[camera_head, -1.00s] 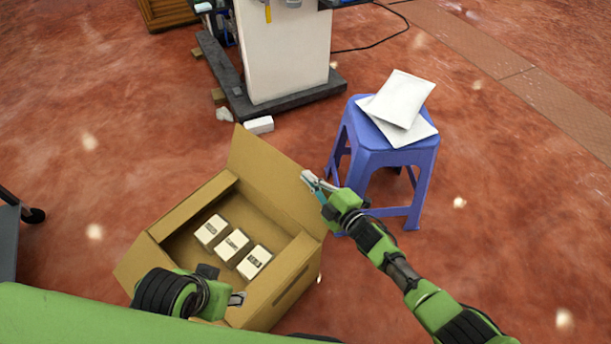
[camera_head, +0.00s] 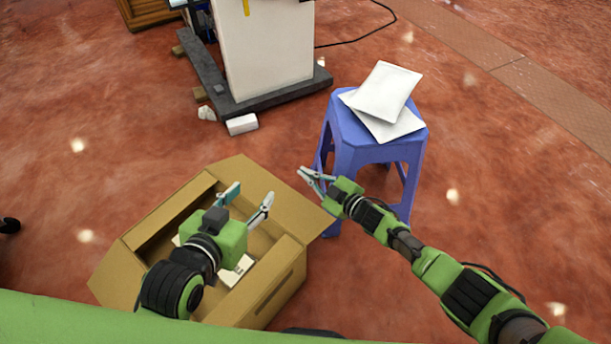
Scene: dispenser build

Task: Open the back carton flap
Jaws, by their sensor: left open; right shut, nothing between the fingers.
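The brown carton (camera_head: 272,302) stands open on the floor at the lower left. Its back flap (camera_head: 290,202) leans outward, away from the opening, toward the stool. My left gripper (camera_head: 248,196) is open and empty over the carton, its fingers pointing toward the back flap; I cannot tell if they touch it. My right gripper (camera_head: 302,171) is shut and empty, just beyond the flap's outer edge, apparently apart from it. A white-labelled pack (camera_head: 238,271) shows inside the carton; the other packs are mostly hidden by my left arm.
A blue stool (camera_head: 345,148) stands just behind my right gripper, with white envelopes (camera_head: 388,92) on top. A white machine (camera_head: 268,55) on a dark base and a small white block (camera_head: 242,124) are further back. The floor at right is clear.

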